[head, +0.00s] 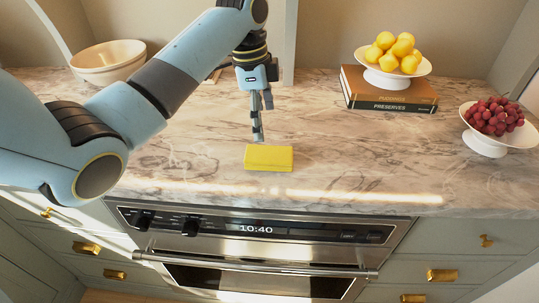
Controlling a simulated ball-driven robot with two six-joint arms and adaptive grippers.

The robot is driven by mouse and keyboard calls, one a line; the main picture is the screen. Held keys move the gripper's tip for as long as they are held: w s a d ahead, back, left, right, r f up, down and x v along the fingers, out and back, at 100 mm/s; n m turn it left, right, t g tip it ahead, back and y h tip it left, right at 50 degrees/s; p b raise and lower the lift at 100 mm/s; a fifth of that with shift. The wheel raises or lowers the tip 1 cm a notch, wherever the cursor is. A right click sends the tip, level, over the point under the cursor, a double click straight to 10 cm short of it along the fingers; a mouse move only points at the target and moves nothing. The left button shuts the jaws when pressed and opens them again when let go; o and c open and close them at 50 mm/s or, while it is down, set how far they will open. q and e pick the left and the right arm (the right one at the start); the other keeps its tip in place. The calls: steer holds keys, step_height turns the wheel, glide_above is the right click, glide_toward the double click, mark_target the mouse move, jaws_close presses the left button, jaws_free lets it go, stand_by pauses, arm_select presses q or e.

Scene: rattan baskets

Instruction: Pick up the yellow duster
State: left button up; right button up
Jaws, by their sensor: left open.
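The yellow duster (268,158) is a flat yellow block lying on the marble countertop (345,150), above the oven and near the counter's front edge. My left gripper (258,128) points down just behind the duster and slightly to its left in the head view. It is open, with nothing seen between its fingers. I see its fingers nearly edge-on, so the gap between them is hard to make out. They appear apart from the duster, though their exact height is unclear. My right gripper is not in view.
A white stand with lemons (394,54) sits on stacked books (388,92) at the back right. A white dish of red grapes (492,116) is at the right. A white bowl (108,62) stands at the back left. The counter right of the duster is clear.

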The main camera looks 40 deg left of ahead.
mark_target(268, 153)
arm_select(q)
steer(key=f, duration=0.3)
steer(key=d+f, duration=0.1)
steer(key=f, duration=0.2)
steer(key=f+p, duration=0.1)
steer(key=f, duration=0.3)
steer(key=shift+w+d+f, duration=0.1)
steer(key=shift+w+d, duration=0.2)
steer(key=shift+d, duration=0.05)
steer(key=c, duration=1.1)
